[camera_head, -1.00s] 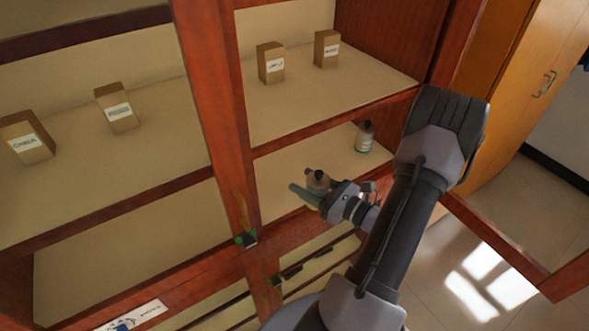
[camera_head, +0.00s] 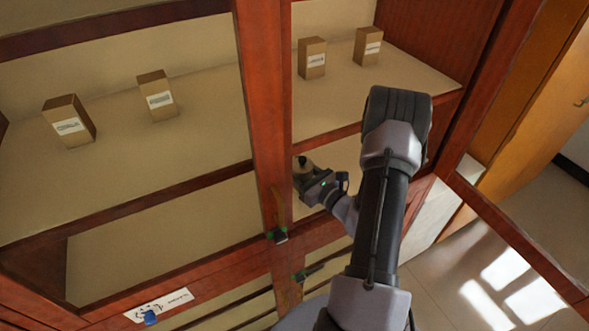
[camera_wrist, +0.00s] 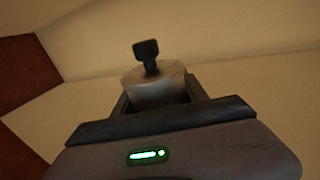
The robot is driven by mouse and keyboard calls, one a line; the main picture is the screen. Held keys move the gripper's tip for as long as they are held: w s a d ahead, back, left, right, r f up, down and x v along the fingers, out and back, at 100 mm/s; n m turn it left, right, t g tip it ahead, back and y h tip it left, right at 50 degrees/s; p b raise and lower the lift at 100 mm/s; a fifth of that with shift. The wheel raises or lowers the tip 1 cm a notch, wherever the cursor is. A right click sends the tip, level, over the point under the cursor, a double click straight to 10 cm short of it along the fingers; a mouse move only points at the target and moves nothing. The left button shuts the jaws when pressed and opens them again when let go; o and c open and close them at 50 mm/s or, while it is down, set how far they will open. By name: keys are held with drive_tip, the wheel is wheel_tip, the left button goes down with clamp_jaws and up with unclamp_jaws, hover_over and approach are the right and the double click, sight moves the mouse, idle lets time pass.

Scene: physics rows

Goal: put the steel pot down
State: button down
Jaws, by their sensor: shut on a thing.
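The steel pot (camera_wrist: 155,88) is a grey, round vessel with a dark knob on top. In the wrist view my gripper (camera_wrist: 158,104) is shut on it, with a dark finger on each side. In the head view the pot (camera_head: 304,167) shows only in part at the end of my gripper (camera_head: 308,183), inside the lower right shelf bay, close to the upright post. The shelf board (camera_head: 345,160) there is pale. I cannot tell whether the pot's base touches it, as my gripper hides the base.
A red-brown upright post (camera_head: 262,100) stands just left of my gripper. Several labelled cardboard boxes (camera_head: 312,58) stand on the shelf above. An open door frame (camera_head: 515,235) is at the right. Most of the lower right bay is hidden behind my arm.

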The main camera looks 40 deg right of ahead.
drive_tip(key=shift+f, duration=0.25)
drive_tip(key=shift+f, duration=0.1)
drive_tip(key=c, duration=0.6)
unclamp_jaws()
drive_tip(key=shift+r, duration=0.35)
drive_tip(key=s, duration=1.1)
drive_tip(key=shift+d+f, duration=0.2)
drive_tip(key=shift+d, duration=0.05)
drive_tip(key=shift+s+a, duration=0.1)
drive_tip(key=shift+s, duration=0.4)
